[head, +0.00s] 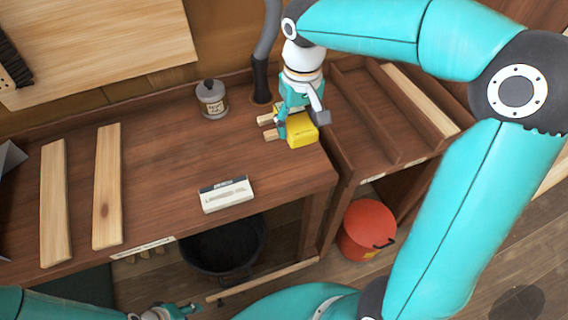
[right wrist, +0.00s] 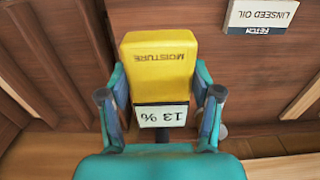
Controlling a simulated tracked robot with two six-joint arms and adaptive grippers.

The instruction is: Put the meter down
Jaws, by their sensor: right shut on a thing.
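The yellow moisture meter (head: 302,130) is at the right end of the brown workbench (head: 165,158). My right gripper (head: 298,118) is shut on it from above. In the right wrist view the meter (right wrist: 158,68) sits between the two fingers of the gripper (right wrist: 163,112); its label reads MOISTURE and its display reads 13 %, both upside down. I cannot tell whether its underside touches the bench. My left gripper (head: 176,312) is at the bottom edge of the head view, partly cut off, and its opening is unclear.
A grey lidded jar (head: 211,100) stands at the back. Two light planks (head: 107,188) lie left. An orange-red bucket (head: 367,230) stands below right. The bench middle is clear.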

